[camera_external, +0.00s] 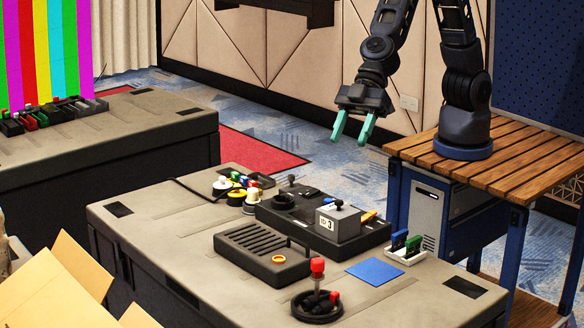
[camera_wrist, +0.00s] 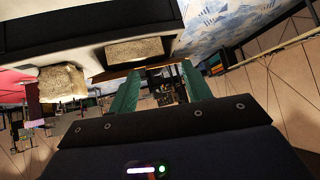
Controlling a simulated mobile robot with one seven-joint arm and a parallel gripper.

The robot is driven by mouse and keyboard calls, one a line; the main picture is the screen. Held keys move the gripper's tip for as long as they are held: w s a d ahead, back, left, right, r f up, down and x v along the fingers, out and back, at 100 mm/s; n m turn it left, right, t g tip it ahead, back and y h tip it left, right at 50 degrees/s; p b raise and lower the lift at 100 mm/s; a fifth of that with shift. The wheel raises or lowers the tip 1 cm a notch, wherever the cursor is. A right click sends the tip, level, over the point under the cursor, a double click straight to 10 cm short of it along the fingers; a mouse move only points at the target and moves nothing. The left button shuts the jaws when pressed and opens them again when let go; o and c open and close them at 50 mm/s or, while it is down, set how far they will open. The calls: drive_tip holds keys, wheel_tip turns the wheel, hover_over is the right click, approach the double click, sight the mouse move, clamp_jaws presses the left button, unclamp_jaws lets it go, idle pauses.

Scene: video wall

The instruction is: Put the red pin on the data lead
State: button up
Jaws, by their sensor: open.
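My gripper (camera_external: 352,132) hangs in the air above and behind the table, its two green fingers apart and empty. The fingers also show in the wrist view (camera_wrist: 160,88), with nothing between them. A red-topped upright piece (camera_external: 317,267) stands in a round black dish or coil (camera_external: 317,306) at the front of the table; a smaller red piece (camera_external: 335,298) sits at its right side. A small red piece (camera_external: 254,178) is in the cluster of coloured pieces at the back. I cannot tell which is the red pin. I cannot clearly make out the data lead.
The grey table (camera_external: 150,222) also holds a black slotted box (camera_external: 262,254) with an orange ring, a black console (camera_external: 290,215) with a grey block (camera_external: 338,222), a blue mat (camera_external: 375,271) and a white holder (camera_external: 408,256) with green and blue pieces. The left of the tabletop is clear.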

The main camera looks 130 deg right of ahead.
drive_tip(key=s+d+r+n+g+y, duration=0.1)
drive_tip(key=s+d+r, duration=0.2)
drive_tip(key=s+r, duration=0.5)
drive_tip(key=s+d+r, duration=0.2)
drive_tip(key=s+r, duration=0.3)
drive_tip(key=s, duration=0.6)
drive_tip(key=s+d+m+g+h, duration=0.1)
drive_tip(key=s+d, duration=0.4)
drive_tip(key=s, duration=0.4)
drive_tip(key=s+d+f+m+g+h, duration=0.1)
drive_tip(key=s+d, duration=0.4)
drive_tip(key=s, duration=0.5)
drive_tip(key=s+d+f+m+g+h, duration=0.1)
drive_tip(key=s+d+h, duration=0.1)
drive_tip(key=s+d, duration=0.3)
drive_tip(key=s, duration=0.4)
drive_tip(key=shift+s+d+m, duration=0.3)
drive_tip(key=shift+s+m, duration=0.1)
